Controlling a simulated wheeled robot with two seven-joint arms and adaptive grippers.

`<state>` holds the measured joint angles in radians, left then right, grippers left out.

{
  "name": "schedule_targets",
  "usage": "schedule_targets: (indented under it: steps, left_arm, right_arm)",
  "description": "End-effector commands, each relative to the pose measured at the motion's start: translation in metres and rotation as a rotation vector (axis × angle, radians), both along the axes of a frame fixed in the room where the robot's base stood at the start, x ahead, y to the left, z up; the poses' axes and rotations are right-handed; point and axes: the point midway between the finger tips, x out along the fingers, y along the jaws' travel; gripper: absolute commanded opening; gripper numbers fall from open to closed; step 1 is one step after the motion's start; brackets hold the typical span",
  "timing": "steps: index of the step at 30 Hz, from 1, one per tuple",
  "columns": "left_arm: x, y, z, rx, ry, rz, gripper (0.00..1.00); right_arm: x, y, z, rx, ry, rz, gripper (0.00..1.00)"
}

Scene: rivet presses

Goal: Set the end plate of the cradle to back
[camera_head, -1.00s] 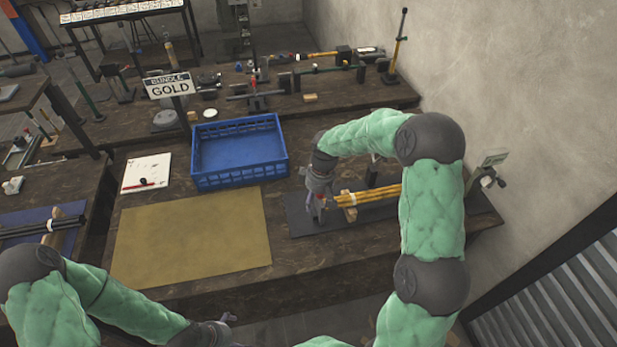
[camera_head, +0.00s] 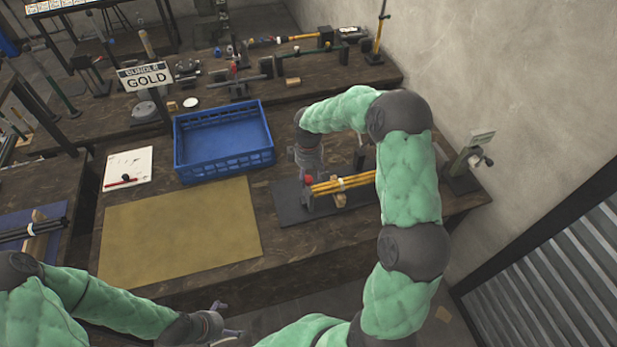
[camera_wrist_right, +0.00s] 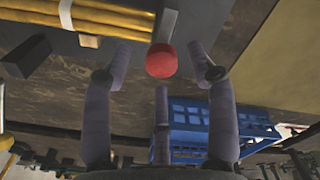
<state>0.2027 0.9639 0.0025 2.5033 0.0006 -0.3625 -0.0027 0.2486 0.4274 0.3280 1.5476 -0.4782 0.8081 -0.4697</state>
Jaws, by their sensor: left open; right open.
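The cradle (camera_head: 340,199) holds a bundle of yellow rods (camera_head: 355,182) with a white band, on a dark mat at the right of the bench. A grey upright plate with a red knob (camera_head: 308,180) stands at the bundle's left end. In the right wrist view, the red knob (camera_wrist_right: 161,60) and grey end plate (camera_wrist_right: 166,26) lie close to the rod ends. My right gripper (camera_head: 306,172) is open at the knob; its fingers spread around the knob without visibly closing on it. My left gripper (camera_head: 222,312) is open and empty, low in front of the bench.
A blue crate (camera_head: 177,150) stands left of the cradle, behind a bare tan mat (camera_head: 180,232). A GOLD sign (camera_head: 146,78) stands behind the crate. A small stand (camera_head: 462,170) is at the bench's right end, near the wall. Dark rods lie at far left.

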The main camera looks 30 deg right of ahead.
Motion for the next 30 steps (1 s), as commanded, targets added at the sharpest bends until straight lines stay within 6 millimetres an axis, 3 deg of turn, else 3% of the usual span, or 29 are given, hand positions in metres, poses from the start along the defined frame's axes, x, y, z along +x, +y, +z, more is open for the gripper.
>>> schedule_targets:
  steps: [4,13,14,19,20,26,30]
  left_arm:
    - [0.000,0.000,-0.001,0.000,0.000,0.000,1.00]
    - [0.000,0.000,-0.001,0.000,0.000,0.000,1.00]
    - [0.000,0.000,-0.001,0.000,0.000,0.000,1.00]
    - [0.000,0.000,-0.001,0.000,0.000,0.000,1.00]
    - [0.000,0.000,-0.001,0.000,0.000,0.000,1.00]
    - [0.000,0.000,-0.001,0.000,0.000,0.000,1.00]
    - [0.000,0.000,-0.003,0.000,0.000,0.000,1.00]
  right_arm:
    - [0.000,0.000,-0.010,0.000,0.001,-0.001,0.58]
    - [0.000,0.000,-0.011,0.001,0.001,0.000,0.58]
    - [0.000,0.000,-0.011,0.001,0.001,0.000,0.52]
    - [0.000,0.000,-0.011,0.001,0.001,0.000,0.04]
    - [0.000,0.000,-0.011,0.001,0.001,0.000,0.00]
    - [0.000,0.005,-0.012,0.001,0.003,0.002,0.00]
    - [0.007,0.032,-0.012,0.002,0.003,0.008,0.00]
